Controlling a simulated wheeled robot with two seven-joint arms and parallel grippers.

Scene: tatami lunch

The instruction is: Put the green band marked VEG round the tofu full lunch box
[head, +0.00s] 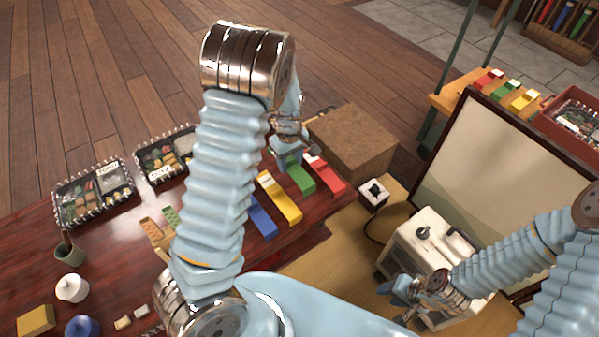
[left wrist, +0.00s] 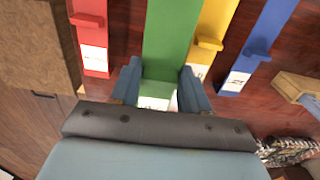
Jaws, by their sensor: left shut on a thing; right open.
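My left gripper (head: 288,158) is over the far edge of the dark table, shut on the green band (head: 301,178). In the left wrist view, the fingers (left wrist: 160,90) hold the green band (left wrist: 168,40) across its width near its pale label end; I cannot read the label. The band lies in a row between a red and a yellow band. Two filled lunch boxes stand to the left: one (head: 92,212) has a label that seems to read TOFU, the other (head: 163,172) has a label too small to read. My right gripper (head: 405,292) is open and empty, by a white machine.
Red (head: 329,180), yellow (head: 284,204) and blue (head: 262,221) bands flank the green one. A brown block (head: 352,140) stands beyond them. A cup (head: 70,257), white pot (head: 71,288) and blue pot (head: 82,327) are at lower left. A framed screen (head: 495,170) stands right.

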